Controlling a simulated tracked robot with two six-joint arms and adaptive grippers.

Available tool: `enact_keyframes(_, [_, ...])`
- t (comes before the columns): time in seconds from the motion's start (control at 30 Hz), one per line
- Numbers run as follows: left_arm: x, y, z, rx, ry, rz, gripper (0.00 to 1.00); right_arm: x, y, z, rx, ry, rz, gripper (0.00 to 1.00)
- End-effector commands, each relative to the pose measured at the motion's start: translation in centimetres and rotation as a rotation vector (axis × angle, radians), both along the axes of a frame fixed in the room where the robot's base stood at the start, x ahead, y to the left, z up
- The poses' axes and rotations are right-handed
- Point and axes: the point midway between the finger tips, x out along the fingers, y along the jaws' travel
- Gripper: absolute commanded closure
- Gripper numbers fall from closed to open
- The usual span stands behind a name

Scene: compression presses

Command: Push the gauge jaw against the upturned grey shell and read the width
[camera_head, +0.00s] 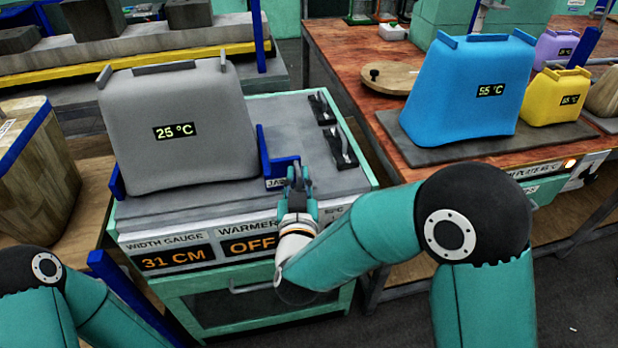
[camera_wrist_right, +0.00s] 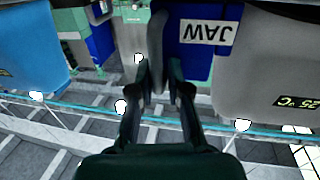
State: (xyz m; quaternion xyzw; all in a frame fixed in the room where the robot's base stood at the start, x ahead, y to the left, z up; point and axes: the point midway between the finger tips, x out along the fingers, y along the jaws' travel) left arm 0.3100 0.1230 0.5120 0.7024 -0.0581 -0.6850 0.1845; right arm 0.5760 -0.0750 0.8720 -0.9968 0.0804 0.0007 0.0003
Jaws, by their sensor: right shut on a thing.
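The upturned grey shell (camera_head: 180,95), marked 25 °C, stands on the grey top of the gauge bench. A blue fixed stop (camera_head: 116,180) is at its left side. The blue gauge jaw (camera_head: 282,166) is at its right side, close against it; I cannot tell if they touch. The width gauge display (camera_head: 172,258) reads 31 CM. My right gripper (camera_head: 297,176) is shut on the jaw's grey handle. In the right wrist view the fingers (camera_wrist_right: 160,75) close around this handle (camera_wrist_right: 155,40), beside the JAW label (camera_wrist_right: 208,33). My left gripper is out of view.
The warmer display (camera_head: 250,245) reads OFF. Black clamps (camera_head: 342,148) sit at the bench's right. A blue shell (camera_head: 470,85) marked 55 °C and a yellow shell (camera_head: 556,98) stand on a dark plate on the right table.

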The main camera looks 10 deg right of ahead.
Motion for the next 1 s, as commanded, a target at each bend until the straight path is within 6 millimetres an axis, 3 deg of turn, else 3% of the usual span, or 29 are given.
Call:
enact_keyframes(0.07, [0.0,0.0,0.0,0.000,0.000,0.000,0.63,0.0,0.0,0.0,0.001,0.000,0.002,1.00])
enact_keyframes(0.1, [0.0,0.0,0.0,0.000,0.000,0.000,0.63,0.0,0.1,0.0,0.001,0.000,0.002,0.82])
enact_keyframes(0.23, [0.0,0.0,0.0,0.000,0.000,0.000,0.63,0.0,0.0,0.0,0.001,-0.001,0.002,0.63])
enact_keyframes(0.67, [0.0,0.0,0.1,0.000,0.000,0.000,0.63,-0.9,0.2,0.0,-0.001,-0.001,0.003,0.63])
enact_keyframes(1.0, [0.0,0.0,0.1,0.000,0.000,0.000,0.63,-6.9,1.3,0.0,-0.002,0.001,0.007,0.63])
